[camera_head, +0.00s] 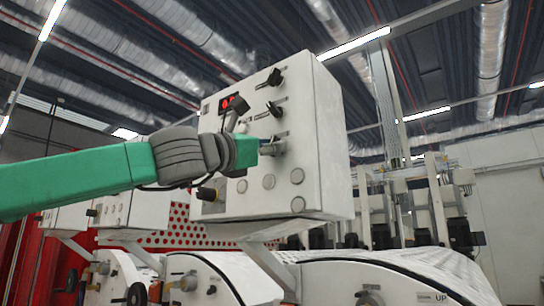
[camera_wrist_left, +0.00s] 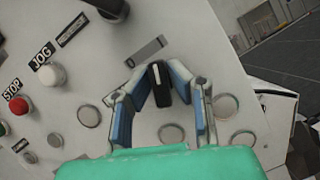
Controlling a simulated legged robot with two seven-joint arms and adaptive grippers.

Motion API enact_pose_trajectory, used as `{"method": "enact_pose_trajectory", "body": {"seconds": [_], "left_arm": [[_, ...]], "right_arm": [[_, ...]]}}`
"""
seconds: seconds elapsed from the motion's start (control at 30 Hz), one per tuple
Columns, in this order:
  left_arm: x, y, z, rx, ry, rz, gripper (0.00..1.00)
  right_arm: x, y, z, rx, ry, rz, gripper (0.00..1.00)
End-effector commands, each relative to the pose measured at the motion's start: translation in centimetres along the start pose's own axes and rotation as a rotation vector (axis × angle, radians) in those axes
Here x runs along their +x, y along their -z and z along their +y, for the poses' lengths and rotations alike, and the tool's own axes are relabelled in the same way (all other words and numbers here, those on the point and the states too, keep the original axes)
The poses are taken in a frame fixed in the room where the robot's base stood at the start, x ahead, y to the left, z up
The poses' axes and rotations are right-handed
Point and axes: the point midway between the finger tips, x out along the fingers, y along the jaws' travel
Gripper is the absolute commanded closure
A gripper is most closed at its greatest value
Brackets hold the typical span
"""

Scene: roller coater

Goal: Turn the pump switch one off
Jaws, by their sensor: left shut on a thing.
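A white control box (camera_head: 325,150) carries several black rotary switches and round buttons on its front face. My left gripper (camera_head: 268,147) reaches this face from the left. In the left wrist view, the two blue-padded fingers of my left gripper (camera_wrist_left: 157,80) are shut on a black switch knob (camera_wrist_left: 159,86), one finger on each side. A grey label plate (camera_wrist_left: 146,52) sits above the knob, but I cannot read it. In the head view my gripper hides most of this knob. My right gripper is in neither view.
Other black switches (camera_head: 274,77) sit higher on the face. In the left wrist view, a white JOG button (camera_wrist_left: 52,74), a red button (camera_wrist_left: 21,106) and a larger black knob (camera_wrist_left: 106,8) lie left of the gripper. White rollers (camera_head: 390,280) are below the box.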

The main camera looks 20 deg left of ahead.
Motion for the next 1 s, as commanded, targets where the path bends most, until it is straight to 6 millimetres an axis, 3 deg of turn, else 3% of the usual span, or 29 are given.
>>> {"method": "enact_pose_trajectory", "body": {"seconds": [0.1,0.5,1.0], "left_arm": [[-0.3,-0.1,0.1,-0.082,-0.042,-0.011,1.0],[-0.5,-0.1,0.5,-0.432,-0.185,-0.012,1.0],[-0.4,-0.3,0.9,-0.772,-0.325,-0.013,1.0]], "right_arm": [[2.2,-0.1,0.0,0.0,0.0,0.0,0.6],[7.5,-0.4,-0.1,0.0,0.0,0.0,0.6],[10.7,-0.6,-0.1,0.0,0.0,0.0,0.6]]}}
